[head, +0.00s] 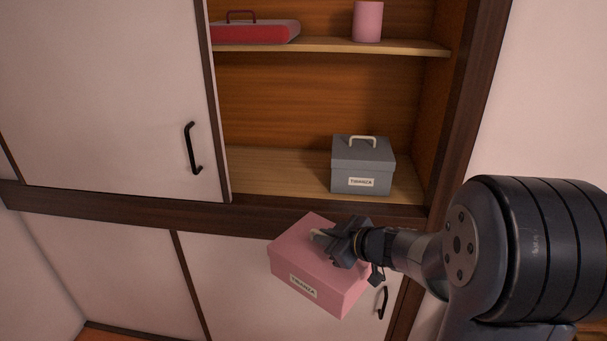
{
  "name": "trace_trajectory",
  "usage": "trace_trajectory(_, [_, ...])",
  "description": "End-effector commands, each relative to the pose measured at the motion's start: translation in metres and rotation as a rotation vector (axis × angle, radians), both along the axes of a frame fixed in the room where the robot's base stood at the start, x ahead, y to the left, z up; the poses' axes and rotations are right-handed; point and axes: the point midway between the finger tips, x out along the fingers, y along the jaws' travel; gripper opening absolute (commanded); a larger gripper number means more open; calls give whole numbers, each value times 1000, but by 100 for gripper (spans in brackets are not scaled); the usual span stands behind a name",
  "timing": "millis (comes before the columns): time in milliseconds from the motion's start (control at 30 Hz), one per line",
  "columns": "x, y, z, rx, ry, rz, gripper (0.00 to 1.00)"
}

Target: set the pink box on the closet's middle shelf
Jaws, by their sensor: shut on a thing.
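The pink box (308,259) has a light handle on its lid and a label on its front side. It is tilted and hangs in front of the closet's lower doors, below the open shelf. My gripper (326,237) is shut on the box's handle, and its fingers partly hide that handle. The closet (320,92) is open on the right part. It shows an upper shelf (408,47) and, below it, a shelf (270,168) just above the dark frame rail. I cannot tell from this view which of these is the middle one.
A grey box (363,165) with a white handle stands on the right of the lower visible shelf; left of it is bare. A red case (255,32) and a pink cylinder (367,22) are on the upper shelf. A sliding door (105,95) covers the left part.

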Motion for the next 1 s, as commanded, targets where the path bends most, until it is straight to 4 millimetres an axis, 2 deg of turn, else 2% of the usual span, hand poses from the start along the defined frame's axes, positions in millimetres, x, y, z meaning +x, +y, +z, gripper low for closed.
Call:
trace_trajectory(200, [-9,19,69,-6,-10,249,0])
trace_trajectory(333, [-15,30,98,-7,-3,373,0])
trace_trajectory(500, [-20,40,124,-6,-2,483,0])
trace_trajectory(667, [-24,47,146,-5,-2,567,0])
trace_trajectory(1000, [-25,47,145,-3,2,569,0])
